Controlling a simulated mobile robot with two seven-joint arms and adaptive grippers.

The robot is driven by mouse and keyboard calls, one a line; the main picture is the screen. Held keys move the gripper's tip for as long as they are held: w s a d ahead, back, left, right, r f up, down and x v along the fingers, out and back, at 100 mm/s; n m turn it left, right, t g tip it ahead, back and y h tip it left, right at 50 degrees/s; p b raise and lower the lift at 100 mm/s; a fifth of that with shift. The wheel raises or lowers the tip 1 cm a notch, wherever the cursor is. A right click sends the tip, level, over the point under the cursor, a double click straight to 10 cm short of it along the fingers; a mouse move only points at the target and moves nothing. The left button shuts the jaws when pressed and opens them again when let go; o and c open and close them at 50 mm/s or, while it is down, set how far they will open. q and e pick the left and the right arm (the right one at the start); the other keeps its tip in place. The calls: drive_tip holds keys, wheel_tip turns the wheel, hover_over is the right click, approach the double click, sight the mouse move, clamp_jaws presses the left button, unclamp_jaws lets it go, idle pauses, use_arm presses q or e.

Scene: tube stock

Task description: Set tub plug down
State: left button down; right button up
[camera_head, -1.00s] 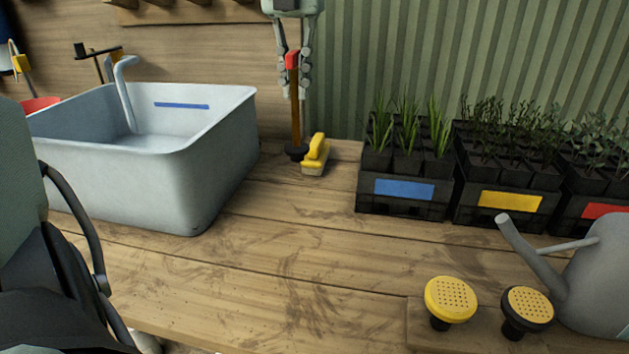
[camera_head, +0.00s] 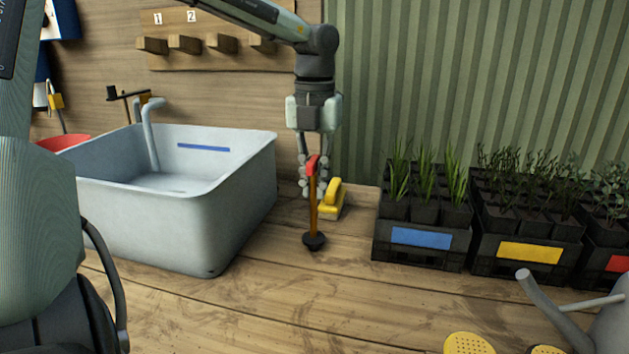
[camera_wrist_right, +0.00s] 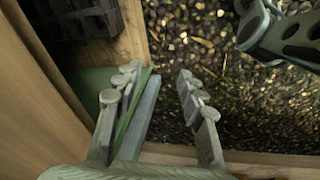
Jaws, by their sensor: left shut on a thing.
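The tub plug (camera_head: 313,215) has a wooden stem, a red top and a black round base. It stands upright in the head view, between the tub and the yellow brush. My left gripper (camera_head: 312,190) points down and is shut on its upper stem, just under the red top. The black base is at or just above the tabletop; I cannot tell if it touches. The grey-blue tub (camera_head: 190,220) with a blue stripe is to the left. My right gripper (camera_wrist_right: 158,85) is open and empty in the right wrist view, above dark gravel.
A yellow brush (camera_head: 331,198) lies just behind the plug. Black plant trays (camera_head: 420,243) stand to the right. A grey watering can (camera_head: 600,325) and a yellow rose head (camera_head: 468,344) are at the front right. The wooden bench (camera_head: 270,300) is clear in front of the plug.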

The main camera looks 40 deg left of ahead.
sight(315, 157)
use_arm(q)
drive_tip(key=c, duration=1.6)
unclamp_jaws()
drive_tip(key=shift+r, duration=0.3)
wheel_tip(315, 157, up, 3)
drive_tip(key=shift+w, duration=0.1)
wheel_tip(315, 157, up, 8)
drive_tip(key=shift+f, duration=0.15)
drive_tip(key=shift+r, duration=0.4)
use_arm(e)
drive_tip(key=shift+w+a+r, duration=0.15)
drive_tip(key=shift+w+r, duration=0.05)
drive_tip(key=shift+r, duration=0.3)
drive_tip(key=shift+w, duration=0.15)
